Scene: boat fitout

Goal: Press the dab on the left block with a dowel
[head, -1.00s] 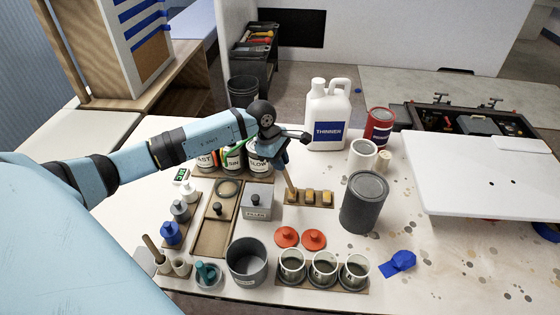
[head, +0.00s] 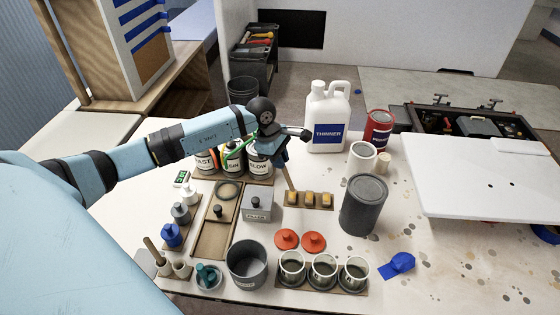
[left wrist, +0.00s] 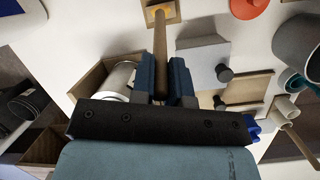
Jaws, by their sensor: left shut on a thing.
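My left gripper (head: 281,158) is shut on a thin wooden dowel (head: 288,178), which points down and slants slightly right. The dowel's lower end is at the left block (head: 295,199), one of three tan blocks on a small wooden strip. I cannot tell if the tip touches it or sits just above. In the left wrist view the dowel (left wrist: 160,50) runs from between the fingers to a tan block (left wrist: 159,11) at the top edge. The dab itself is too small to make out. The middle block (head: 311,199) and right block (head: 327,200) are clear. My right gripper is not in view.
A grey filler box (head: 257,206) stands just left of the strip. A dark grey can (head: 363,205) stands to its right, with red lids (head: 286,239) in front. The white thinner jug (head: 328,115) and labelled cans (head: 259,165) are behind. Free table lies at right.

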